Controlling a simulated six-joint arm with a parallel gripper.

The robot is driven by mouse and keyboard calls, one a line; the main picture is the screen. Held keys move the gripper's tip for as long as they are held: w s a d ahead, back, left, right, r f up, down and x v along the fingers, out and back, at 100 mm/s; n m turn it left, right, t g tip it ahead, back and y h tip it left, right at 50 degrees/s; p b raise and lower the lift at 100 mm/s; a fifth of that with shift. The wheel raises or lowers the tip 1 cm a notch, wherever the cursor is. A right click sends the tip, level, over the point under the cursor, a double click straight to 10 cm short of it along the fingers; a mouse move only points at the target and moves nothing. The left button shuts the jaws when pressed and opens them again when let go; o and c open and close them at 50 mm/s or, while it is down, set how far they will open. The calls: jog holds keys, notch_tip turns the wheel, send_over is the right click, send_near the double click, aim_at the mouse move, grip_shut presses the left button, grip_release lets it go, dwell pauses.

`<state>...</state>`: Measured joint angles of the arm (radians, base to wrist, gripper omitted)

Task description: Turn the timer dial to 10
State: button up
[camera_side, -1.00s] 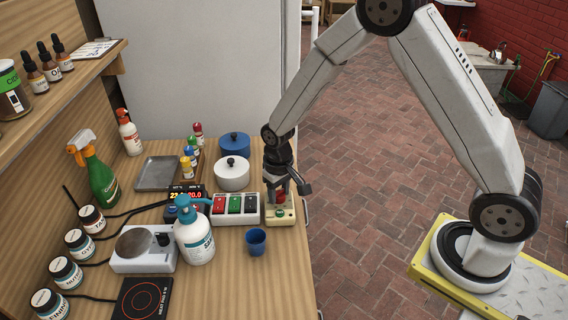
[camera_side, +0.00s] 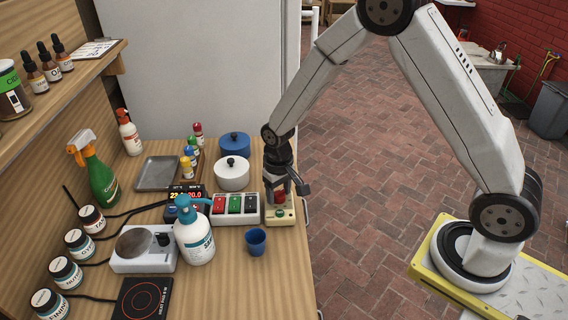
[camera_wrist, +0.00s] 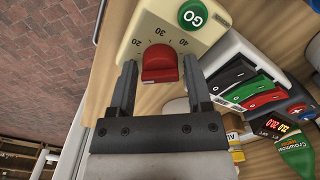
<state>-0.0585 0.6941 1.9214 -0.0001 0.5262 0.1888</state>
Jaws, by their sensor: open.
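The timer (camera_side: 280,214) is a cream box at the table's right edge, with a red dial on it. In the wrist view the timer (camera_wrist: 213,22) shows a red dial (camera_wrist: 160,62), a green GO button (camera_wrist: 191,14) and scale marks including 20, 30 and 40. The dial's exact setting cannot be told. My gripper (camera_wrist: 160,72) is open, with one finger on each side of the dial and a visible gap to it. In the side view my gripper (camera_side: 283,188) is over the timer and partly hides the dial.
Left of the timer stands a switch box (camera_side: 235,208) with black, green and red switches. A blue cup (camera_side: 255,242) stands in front, and a white pot (camera_side: 232,174) and blue pot (camera_side: 234,145) stand behind. A white spray bottle (camera_side: 195,238) is further left.

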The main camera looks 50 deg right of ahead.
aim_at(280, 191)
jog(key=shift+r, duration=3.85)
jog(key=shift+s, duration=0.1)
jog(key=shift+s+d+r, duration=0.1)
jog(key=shift+s+r, duration=0.05)
jog(key=shift+r, duration=0.05)
jog(key=s+d+r+n+t, duration=0.1)
jog(key=s+d+r+t, duration=0.1)
jog(key=s, duration=1.1)
jog(key=shift+s+d+r+t, duration=0.15)
jog(key=shift+s+r+t, duration=0.1)
jog(key=shift+r+t, duration=0.05)
